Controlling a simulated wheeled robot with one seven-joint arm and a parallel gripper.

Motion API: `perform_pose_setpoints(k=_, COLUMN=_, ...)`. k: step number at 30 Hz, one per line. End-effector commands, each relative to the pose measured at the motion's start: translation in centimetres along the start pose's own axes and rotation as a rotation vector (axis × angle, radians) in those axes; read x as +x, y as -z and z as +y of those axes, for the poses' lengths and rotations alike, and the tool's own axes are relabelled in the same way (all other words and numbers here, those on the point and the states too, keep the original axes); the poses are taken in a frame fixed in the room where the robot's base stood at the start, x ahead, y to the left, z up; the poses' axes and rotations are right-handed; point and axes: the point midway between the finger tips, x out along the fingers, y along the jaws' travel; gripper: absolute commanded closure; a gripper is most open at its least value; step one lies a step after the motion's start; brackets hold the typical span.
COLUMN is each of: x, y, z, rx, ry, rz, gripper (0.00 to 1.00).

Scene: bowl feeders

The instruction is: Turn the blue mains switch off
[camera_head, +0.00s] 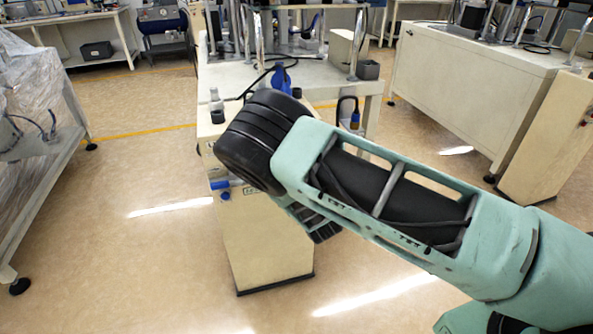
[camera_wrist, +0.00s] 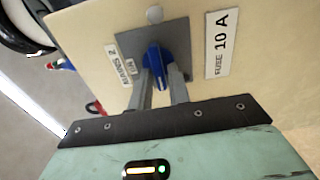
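The blue mains switch (camera_wrist: 154,56) is a knob on a grey square plate, set in a cream panel. In the wrist view, the two grey fingers of my gripper (camera_wrist: 161,80) stand on either side of the knob, close against it, with blue showing between them. Contact at the far fingertip is hard to make out. In the head view my arm's black wrist covers most of the panel's upper part, and the fingers and the switch cannot be made out there.
A label reading FUSE 10 A (camera_wrist: 221,43) is right of the switch, and a smaller label (camera_wrist: 120,64) is left. The cream cabinet (camera_head: 265,240) stands on the floor before a white table (camera_head: 315,78). Open floor (camera_head: 150,250) lies left of it.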

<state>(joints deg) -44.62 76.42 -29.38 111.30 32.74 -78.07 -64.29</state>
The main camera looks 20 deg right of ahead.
Motion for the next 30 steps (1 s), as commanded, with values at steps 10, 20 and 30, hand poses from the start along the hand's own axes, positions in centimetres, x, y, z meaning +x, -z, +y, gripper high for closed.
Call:
perform_pose_setpoints(k=10, x=-0.1, y=0.0, z=0.0, rx=0.001, ry=-0.001, rz=0.0, gripper=0.67)
perform_pose_setpoints(k=20, x=-4.8, y=0.1, z=0.0, rx=-0.001, ry=0.002, rz=0.001, gripper=0.67)
perform_pose_setpoints(k=30, x=-12.8, y=0.0, z=-0.1, rx=-0.001, ry=0.003, rz=0.002, gripper=0.67)
